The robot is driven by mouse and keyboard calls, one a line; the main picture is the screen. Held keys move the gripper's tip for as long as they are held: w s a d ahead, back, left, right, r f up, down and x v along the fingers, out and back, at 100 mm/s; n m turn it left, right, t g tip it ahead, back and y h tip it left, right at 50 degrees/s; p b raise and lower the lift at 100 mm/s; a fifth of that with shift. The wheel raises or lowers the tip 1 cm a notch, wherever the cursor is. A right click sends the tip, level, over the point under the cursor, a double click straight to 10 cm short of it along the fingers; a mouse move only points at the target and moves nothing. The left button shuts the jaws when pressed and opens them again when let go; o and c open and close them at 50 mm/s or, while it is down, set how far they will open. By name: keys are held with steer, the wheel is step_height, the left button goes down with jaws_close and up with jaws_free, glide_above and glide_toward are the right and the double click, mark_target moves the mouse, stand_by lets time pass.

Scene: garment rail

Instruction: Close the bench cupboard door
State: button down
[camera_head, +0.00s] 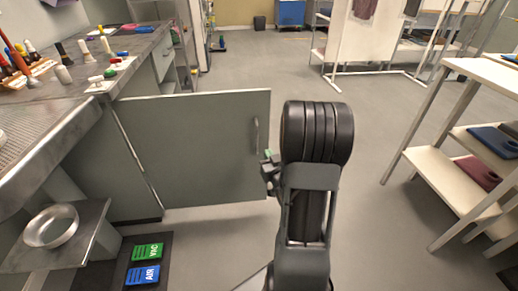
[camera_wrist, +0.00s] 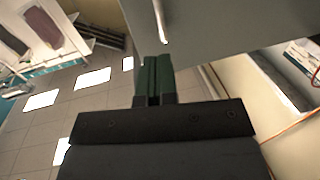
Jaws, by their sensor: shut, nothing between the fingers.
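The bench cupboard door (camera_head: 200,150) is a grey-green panel that stands wide open, sticking out to the right from the bench. Its vertical handle (camera_head: 256,135) is near its free edge. My gripper (camera_head: 270,168) is by the lower free edge of the door, just under the handle, and partly hidden by my arm. In the wrist view the green fingers of my gripper (camera_wrist: 153,75) are together and empty. The door (camera_wrist: 225,30) fills the upper right there, with the bright handle (camera_wrist: 158,15) close beyond the fingertips. I cannot tell whether they touch.
The workbench (camera_head: 50,115) at left carries bottles and spools. A metal bowl (camera_head: 50,226) sits on a low shelf, with green and blue VAC and AIR pedals (camera_head: 146,252) below. A white shelf rack (camera_head: 440,165) stands at right. Open floor (camera_head: 375,115) lies between.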

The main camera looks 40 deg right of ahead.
mark_target(257, 135)
steer(key=b+x, duration=0.3)
steer(key=x, duration=0.7)
steer(key=shift+w+r+b, duration=0.1)
steer(key=shift+b, duration=0.3)
